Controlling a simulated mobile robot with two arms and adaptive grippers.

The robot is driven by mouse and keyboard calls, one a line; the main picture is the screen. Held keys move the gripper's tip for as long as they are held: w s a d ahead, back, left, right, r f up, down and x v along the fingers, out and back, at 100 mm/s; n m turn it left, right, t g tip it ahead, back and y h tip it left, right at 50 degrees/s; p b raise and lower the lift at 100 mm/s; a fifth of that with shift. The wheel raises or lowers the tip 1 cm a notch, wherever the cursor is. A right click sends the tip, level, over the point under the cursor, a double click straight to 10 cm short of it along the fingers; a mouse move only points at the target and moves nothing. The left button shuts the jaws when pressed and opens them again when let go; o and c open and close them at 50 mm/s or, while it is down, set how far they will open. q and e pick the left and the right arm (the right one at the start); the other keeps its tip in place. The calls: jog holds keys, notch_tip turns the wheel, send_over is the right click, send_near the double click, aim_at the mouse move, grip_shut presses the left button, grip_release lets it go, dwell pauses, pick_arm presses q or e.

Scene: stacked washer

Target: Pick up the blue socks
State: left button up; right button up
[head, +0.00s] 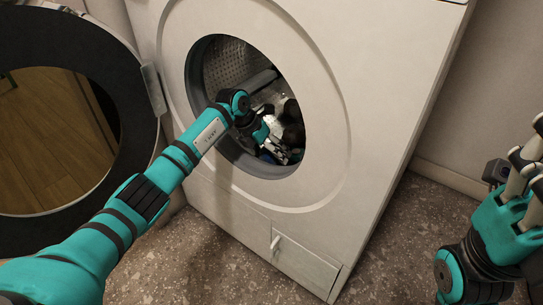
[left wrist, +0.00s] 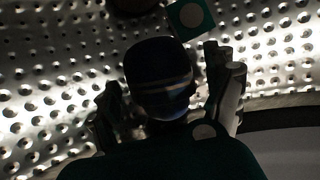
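My left gripper (head: 273,146) is inside the drum of the white front-loading washer (head: 385,90), reached through its round opening. In the left wrist view, its two fingers (left wrist: 172,105) stand apart. A dark, rounded, navy-looking bundle with a grey band (left wrist: 158,78) shows between them, probably the blue socks. A gap shows between the bundle and the right finger; contact on the left cannot be told. In the head view, small blue patches show by the fingertips, too small to make out. My right gripper (head: 527,165) is at the right edge, partly cut off, away from the washer.
The round washer door (head: 135,75) stands open on the left. The metal drum wall (left wrist: 60,70) is perforated and close around my left gripper. The opening's rim surrounds my left arm. The speckled floor (head: 395,235) is clear in front and at right.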

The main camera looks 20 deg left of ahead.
pick_arm(q)
jog(key=c, duration=1)
jog(key=shift+o, duration=0.2)
